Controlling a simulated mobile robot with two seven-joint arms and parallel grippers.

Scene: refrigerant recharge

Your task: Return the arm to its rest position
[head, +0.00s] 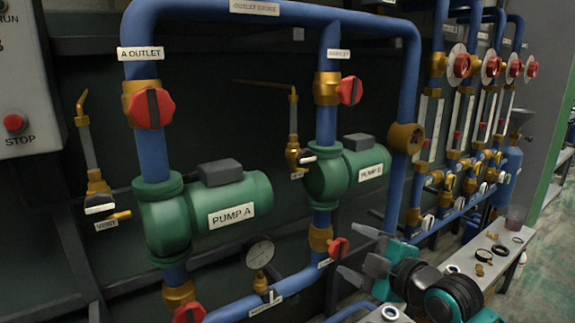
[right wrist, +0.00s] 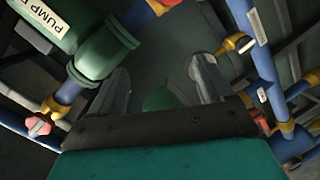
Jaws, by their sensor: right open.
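My right arm (head: 455,296), teal and black, comes in from the lower right in the head view. Its gripper (head: 352,252) is open with nothing between the fingers. It is in front of the pipework, right of the red valve handle low on the pump B line. In the right wrist view the two grey fingers (right wrist: 160,70) stand apart, with the green pump B (right wrist: 104,52) beyond them to the left. My left gripper is not in view.
Pump A (head: 165,225) and pump B (head: 325,180) sit on blue pipes with red valves. A pressure gauge (head: 260,253) is low between them. A narrow bench (head: 508,262) with small rings and fittings runs beside my right arm. Several gauge columns stand at the back right.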

